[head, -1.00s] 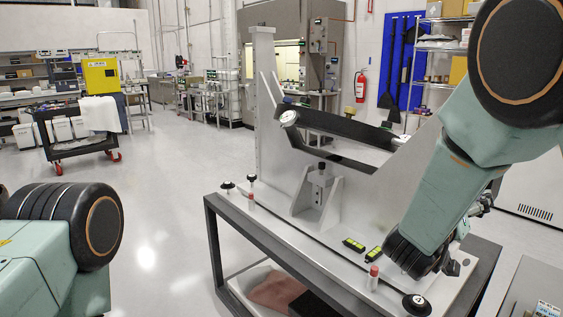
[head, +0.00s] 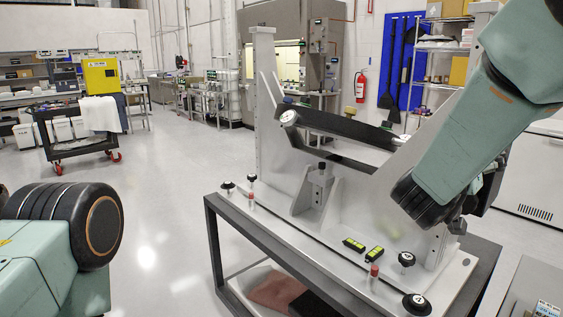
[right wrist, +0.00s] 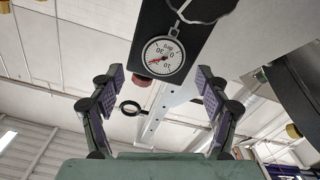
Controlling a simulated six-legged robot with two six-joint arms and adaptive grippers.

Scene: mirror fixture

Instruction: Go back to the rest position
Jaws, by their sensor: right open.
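The pale grey mirror fixture (head: 330,225) stands on a dark-framed cart, with a dark bar (head: 345,125) across its upright plates. My right arm comes down from the upper right, over the fixture's right end. Its gripper is mostly hidden behind the arm in the head view. In the right wrist view, my right gripper (right wrist: 158,80) has its two fingers spread wide with nothing between the pads. A round dial gauge (right wrist: 163,56) hangs beyond the fingers, apart from them. My left arm shows at the lower left, with its gripper out of the picture.
Black knobs (head: 406,259) and red-tipped pins (head: 374,271) stand up from the fixture base. Two yellow-green levels (head: 354,244) lie there too. A cart with a yellow box (head: 101,76) stands at the back left. The floor (head: 160,190) between is clear.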

